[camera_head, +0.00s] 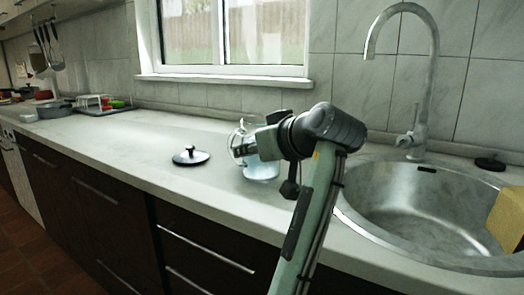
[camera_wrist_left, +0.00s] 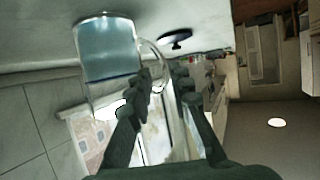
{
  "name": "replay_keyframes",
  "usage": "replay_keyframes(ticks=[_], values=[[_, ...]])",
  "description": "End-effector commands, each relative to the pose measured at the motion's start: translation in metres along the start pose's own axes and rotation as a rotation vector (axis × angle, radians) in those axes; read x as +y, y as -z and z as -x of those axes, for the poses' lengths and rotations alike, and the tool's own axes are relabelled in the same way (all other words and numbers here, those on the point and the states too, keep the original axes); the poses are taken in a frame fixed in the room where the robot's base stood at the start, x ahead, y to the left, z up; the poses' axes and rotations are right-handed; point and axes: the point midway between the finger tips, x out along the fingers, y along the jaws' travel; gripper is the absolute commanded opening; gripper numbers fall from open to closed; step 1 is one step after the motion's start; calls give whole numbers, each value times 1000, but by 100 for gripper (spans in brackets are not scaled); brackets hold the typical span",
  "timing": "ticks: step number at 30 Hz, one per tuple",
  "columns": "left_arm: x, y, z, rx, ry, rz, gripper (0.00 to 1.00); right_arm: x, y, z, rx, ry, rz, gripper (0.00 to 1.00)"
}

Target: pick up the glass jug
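A clear glass jug (camera_head: 262,172) with pale blue liquid stands on the counter, just left of the sink. My left gripper (camera_head: 240,148) is at the jug's upper part and partly hides it. In the left wrist view the jug (camera_wrist_left: 108,50) appears upside down at the upper left. Its curved glass handle (camera_wrist_left: 153,50) runs down toward the space between the two fingers of my left gripper (camera_wrist_left: 163,78). The fingers are apart, with a gap between them. Whether they touch the handle I cannot tell. My right gripper is not in view.
A black pot lid (camera_head: 190,156) lies on the counter left of the jug. A steel sink (camera_head: 415,210) with a tall tap (camera_head: 420,100) is on the right. A dish rack (camera_head: 98,106) and a grey pot (camera_head: 54,110) stand far left. The counter's front stretch is clear.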

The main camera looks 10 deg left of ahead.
Motion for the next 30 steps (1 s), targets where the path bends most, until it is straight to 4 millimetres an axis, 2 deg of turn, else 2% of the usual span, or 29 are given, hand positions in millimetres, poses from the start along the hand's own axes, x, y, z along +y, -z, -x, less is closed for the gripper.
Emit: replay_keyframes(ticks=[14, 22, 27, 30], values=[[-4, 6, -61, 7, 1, -6, 20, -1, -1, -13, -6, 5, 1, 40], [-3, 5, -64, 7, -1, -5, 20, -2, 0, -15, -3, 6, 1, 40], [-3, 5, -64, 7, -1, -6, 0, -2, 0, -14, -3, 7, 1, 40], [-3, 5, -64, 7, -1, -6, 0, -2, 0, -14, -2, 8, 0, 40]])
